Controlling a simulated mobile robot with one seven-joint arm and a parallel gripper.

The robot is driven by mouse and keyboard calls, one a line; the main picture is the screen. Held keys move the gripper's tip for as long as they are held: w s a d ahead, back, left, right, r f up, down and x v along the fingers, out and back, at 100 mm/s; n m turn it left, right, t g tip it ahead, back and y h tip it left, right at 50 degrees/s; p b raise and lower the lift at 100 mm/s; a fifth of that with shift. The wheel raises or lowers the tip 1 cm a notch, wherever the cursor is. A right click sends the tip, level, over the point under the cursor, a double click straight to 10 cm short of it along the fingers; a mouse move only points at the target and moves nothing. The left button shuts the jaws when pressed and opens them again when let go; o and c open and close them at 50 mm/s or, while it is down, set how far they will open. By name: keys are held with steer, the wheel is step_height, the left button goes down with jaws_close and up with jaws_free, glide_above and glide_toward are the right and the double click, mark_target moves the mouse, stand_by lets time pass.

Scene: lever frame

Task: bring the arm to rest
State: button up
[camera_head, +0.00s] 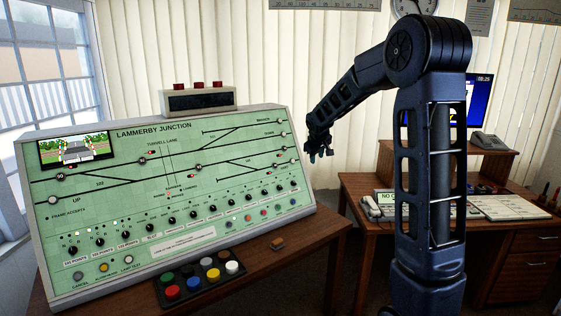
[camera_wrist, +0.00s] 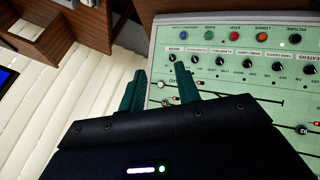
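My gripper (camera_head: 319,150) hangs at the end of my raised, bent arm, just right of the signal panel's upper right corner in the head view. It is apart from the panel and above the table. In the wrist view my gripper (camera_wrist: 161,80) shows two teal fingers with a clear gap between them and nothing held. The green Lammerby Junction panel (camera_head: 110,190) stands tilted on the table. In the wrist view the panel (camera_wrist: 225,85) appears upside down, to the right and beyond the fingers.
A desk (camera_head: 510,238) with a telephone (camera_head: 488,141) stands at right.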

steer(key=s+d+r+m, duration=0.2)
steer(key=s+d, duration=0.2)
steer(key=s, duration=0.7)
steer(key=s+d+r+m+g, duration=0.15)
steer(key=s+d, duration=0.25)
steer(key=s, duration=0.6)
steer(key=s+d+r+m, duration=0.2)
steer(key=s+d+r, duration=0.15)
steer(key=s, duration=0.75)
steer(key=s+d+f+m, duration=0.1)
steer(key=s+f, duration=0.3)
steer(key=s, duration=0.7)
steer(key=shift+s+d+m+y, duration=0.2)
steer(key=shift+s+m+y, duration=0.05)
steer(key=shift+m+y, duration=0.2)
steer(key=shift+g, duration=0.25)
